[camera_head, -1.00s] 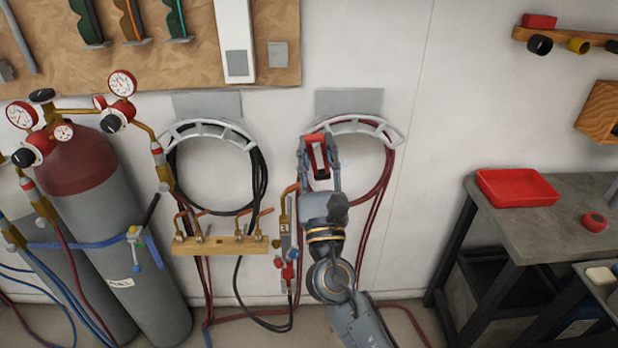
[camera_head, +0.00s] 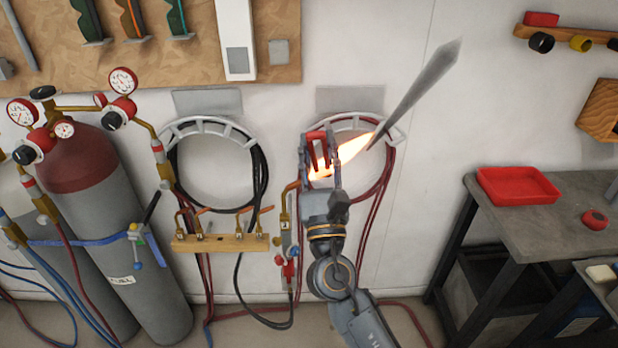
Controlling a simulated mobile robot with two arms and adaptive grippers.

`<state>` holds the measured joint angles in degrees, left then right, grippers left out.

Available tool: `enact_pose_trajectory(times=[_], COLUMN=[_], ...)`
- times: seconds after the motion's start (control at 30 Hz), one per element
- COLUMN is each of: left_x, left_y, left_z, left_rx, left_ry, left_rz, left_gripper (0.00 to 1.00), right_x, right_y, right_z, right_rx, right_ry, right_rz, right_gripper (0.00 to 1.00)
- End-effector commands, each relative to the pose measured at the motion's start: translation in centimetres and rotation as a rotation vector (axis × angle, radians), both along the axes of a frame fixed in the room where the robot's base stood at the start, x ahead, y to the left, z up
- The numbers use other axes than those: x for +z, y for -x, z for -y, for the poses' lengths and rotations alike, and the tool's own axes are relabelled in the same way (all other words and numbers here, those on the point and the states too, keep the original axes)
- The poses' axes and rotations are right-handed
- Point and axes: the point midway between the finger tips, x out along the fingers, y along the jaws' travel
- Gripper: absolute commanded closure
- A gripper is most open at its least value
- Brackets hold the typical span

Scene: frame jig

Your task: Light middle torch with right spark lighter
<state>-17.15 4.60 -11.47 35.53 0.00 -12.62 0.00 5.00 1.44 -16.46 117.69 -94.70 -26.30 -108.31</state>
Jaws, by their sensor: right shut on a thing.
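My right gripper (camera_head: 319,158) is shut on the red spark lighter (camera_head: 316,134), in front of the right hose hanger. A torch (camera_head: 287,228) with a grey body, brass tip and blue and red valves stands upright just left of my right gripper. A bright orange-white flame (camera_head: 350,149) comes from near the torch tip and slants up to the right, past the lighter. The gripper partly hides the flame's base, so I cannot tell whether lighter and tip touch. My left gripper is not in view.
A wooden rack (camera_head: 245,243) with several brass tips is left of the torch. Gas cylinders (camera_head: 125,235) with gauges stand at left. Grey smoke (camera_head: 420,90) trails up right. A workbench (camera_head: 530,232) with a red tray (camera_head: 516,181) stands at right. The wall between is clear.

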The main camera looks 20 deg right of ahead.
Motion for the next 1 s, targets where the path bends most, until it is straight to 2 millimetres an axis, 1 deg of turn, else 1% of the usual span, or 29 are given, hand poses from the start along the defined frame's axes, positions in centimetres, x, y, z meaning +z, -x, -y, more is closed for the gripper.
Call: enact_pose_trajectory(times=[0.17, 0.5, 0.9, 1.0], left_x=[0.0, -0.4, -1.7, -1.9], left_y=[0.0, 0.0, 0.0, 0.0], left_z=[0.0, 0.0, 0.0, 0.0], left_rx=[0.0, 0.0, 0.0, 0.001], left_ry=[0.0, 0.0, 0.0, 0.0], left_rz=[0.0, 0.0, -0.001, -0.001], left_gripper=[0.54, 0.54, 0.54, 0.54], right_x=[-0.1, -0.5, -1.1, -1.1], right_y=[0.5, 5.1, 10.5, 11.5], right_z=[-0.3, -2.2, -4.6, -5.1], right_rx=[0.001, 0.002, 0.002, 0.002], right_ry=[0.0, -0.002, -0.002, -0.001], right_rz=[0.0, -0.002, -0.002, -0.001], right_gripper=[0.91, 0.91, 0.91, 0.91])
